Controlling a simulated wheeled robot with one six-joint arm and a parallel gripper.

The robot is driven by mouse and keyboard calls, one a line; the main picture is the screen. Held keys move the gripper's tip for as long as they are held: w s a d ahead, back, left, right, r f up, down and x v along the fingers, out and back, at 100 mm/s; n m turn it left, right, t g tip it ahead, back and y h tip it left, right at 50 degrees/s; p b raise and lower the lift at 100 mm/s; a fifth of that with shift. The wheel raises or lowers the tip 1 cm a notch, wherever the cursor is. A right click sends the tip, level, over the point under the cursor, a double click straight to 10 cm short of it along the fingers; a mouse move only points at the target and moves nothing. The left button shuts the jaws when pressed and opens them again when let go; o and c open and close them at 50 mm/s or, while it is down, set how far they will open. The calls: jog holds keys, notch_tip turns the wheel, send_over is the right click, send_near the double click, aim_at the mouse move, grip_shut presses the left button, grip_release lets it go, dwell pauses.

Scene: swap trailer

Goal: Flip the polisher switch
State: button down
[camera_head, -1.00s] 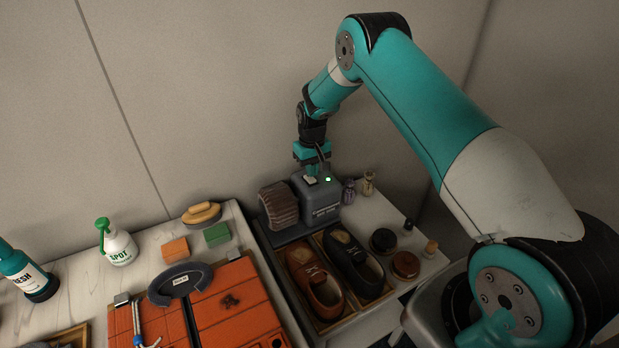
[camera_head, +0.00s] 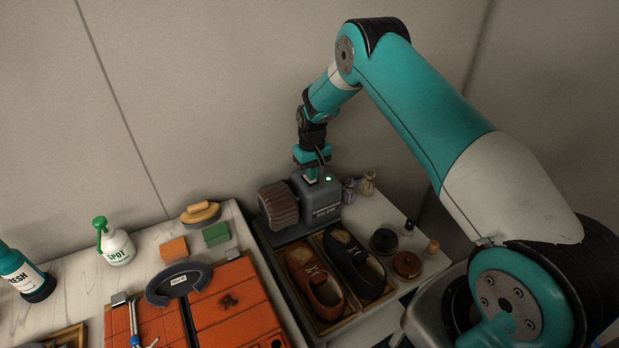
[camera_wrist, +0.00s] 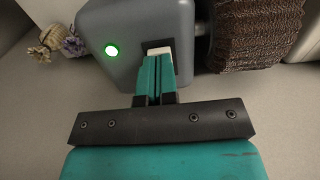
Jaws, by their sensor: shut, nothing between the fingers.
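The polisher (camera_head: 318,203) is a dark grey box with a brown bristle brush (camera_head: 279,205) on its left side. It stands at the back of the right-hand table. A green light (camera_head: 327,179) glows on its top; it also shows in the wrist view (camera_wrist: 112,50). The pale rocker switch (camera_wrist: 159,48) sits on a dark plate on the polisher, in the wrist view. My gripper (camera_head: 311,178) is above the polisher, pointing down. In the wrist view its shut fingertips (camera_wrist: 156,60) are at the switch and partly cover it. I cannot tell if they touch it.
Brown and dark shoes (camera_head: 352,262) lie in a tray in front of the polisher. Polish tins (camera_head: 406,264) and small bottles stand to the right, with tied pouches (camera_head: 368,183) beside the polisher. An orange case (camera_head: 235,300) and spray bottle (camera_head: 117,246) are on the left.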

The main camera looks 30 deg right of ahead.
jog(key=shift+f+b, duration=0.35)
jog(key=shift+f, duration=0.1)
jog(key=shift+r, duration=0.1)
jog(key=shift+r+p, duration=1.8)
jog(key=shift+r, duration=1.6)
jog(key=shift+r, duration=0.1)
jog(key=s+a+r+n+y+b, duration=0.2)
jog(key=s+a+r+n+b, duration=0.15)
jog(key=s+a+r, duration=1.15)
jog(key=s+a+r+n+y+b, duration=0.1)
jog(key=s+a+r, duration=0.1)
jog(key=s, duration=0.9)
jog(key=s+a+r+n+y+b, duration=0.1)
jog(key=s+a+r+n+b, duration=0.1)
jog(key=s, duration=1)
jog(key=shift+s+a+r, duration=0.25)
jog(key=shift+a+r, duration=0.4)
jog(key=shift+r, duration=0.05)
